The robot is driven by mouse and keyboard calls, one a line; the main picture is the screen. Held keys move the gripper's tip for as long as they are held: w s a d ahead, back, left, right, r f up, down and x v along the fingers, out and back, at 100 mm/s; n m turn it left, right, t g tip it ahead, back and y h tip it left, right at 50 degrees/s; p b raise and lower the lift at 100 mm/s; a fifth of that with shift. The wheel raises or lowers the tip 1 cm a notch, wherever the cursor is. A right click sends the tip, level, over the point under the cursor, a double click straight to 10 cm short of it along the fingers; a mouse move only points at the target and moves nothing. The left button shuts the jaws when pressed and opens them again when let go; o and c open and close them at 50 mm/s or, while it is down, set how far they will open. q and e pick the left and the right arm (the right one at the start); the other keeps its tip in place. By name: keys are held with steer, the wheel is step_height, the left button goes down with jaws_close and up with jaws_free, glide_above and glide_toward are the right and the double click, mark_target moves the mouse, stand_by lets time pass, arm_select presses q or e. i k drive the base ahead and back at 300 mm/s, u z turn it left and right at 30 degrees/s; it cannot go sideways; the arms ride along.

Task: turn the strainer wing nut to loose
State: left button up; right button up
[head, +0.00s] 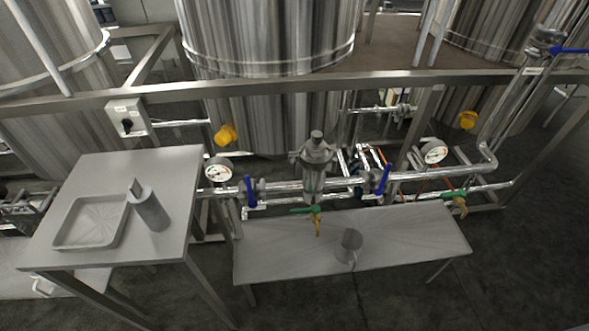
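The strainer (315,176) is an upright metal housing on the pipe run, right of the picture's middle. A darker grey cap or knob (316,137) stands on its top, with a wider collar below it. The wing nut's own shape and how tight it is are too small to tell. Neither of my grippers shows in the head view.
Blue-handled valves (251,191) (382,180) and round gauges (218,170) (434,152) flank the strainer. A green-handled tap (316,211) hangs below it. A low bench (420,235) in front holds a metal jug (350,244). A taller table (165,170) at left bears a tray (64,243) and a grey cylindrical container (151,211).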

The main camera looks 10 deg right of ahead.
mark_target(293, 161)
steer(key=u, duration=1.45)
steer(key=k, duration=1.4)
steer(key=z, duration=2.05)
steer(key=i, duration=0.5)
steer(key=z, duration=0.05)
